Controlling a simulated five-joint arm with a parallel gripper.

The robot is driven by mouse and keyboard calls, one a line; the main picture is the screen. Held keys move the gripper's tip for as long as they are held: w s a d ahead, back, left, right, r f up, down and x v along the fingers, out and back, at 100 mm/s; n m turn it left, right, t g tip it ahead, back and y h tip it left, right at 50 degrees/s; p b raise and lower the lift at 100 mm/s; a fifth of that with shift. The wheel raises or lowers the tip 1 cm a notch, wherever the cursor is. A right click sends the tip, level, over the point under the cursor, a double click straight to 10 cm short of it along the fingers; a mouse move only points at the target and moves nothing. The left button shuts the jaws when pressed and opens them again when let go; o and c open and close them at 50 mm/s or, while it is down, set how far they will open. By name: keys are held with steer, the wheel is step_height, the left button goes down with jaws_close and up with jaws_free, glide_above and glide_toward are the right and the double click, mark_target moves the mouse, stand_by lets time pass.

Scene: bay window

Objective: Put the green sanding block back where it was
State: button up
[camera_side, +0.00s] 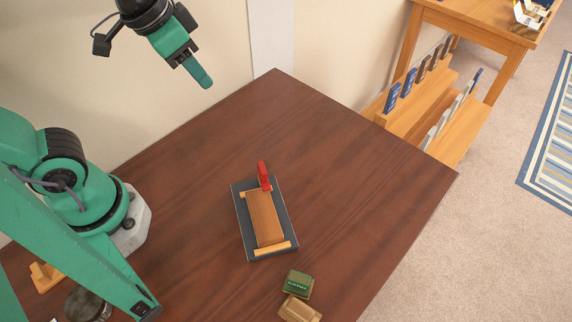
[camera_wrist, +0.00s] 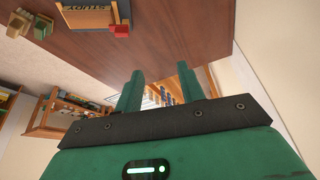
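The green sanding block (camera_side: 297,283) lies on the dark wooden table near its front edge, right beside a tan block (camera_side: 300,310). Both also show at the upper left of the wrist view, the green block (camera_wrist: 41,28) and the tan block (camera_wrist: 15,27). My gripper (camera_side: 206,82) is raised high over the back left of the table, well away from the blocks. In the wrist view my gripper's two fingers (camera_wrist: 160,86) stand apart with nothing between them.
A dark board (camera_side: 283,207) with a wooden piece (camera_side: 264,217) and a red clamp-like part (camera_side: 263,176) lies mid-table. A round dark jar (camera_side: 87,304) and a small wooden stand (camera_side: 45,277) are near my base. The table's back and right are clear. A shelf (camera_side: 450,110) stands beyond the table.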

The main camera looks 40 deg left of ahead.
steer(key=s+a+n+t+y, duration=0.1)
steer(key=s+a+n, duration=0.1)
steer(key=a, duration=0.4)
steer(key=shift+s+f+n, duration=0.4)
steer(key=shift+s+f, duration=0.05)
steer(key=shift+s, duration=0.05)
stand_by(0.6)
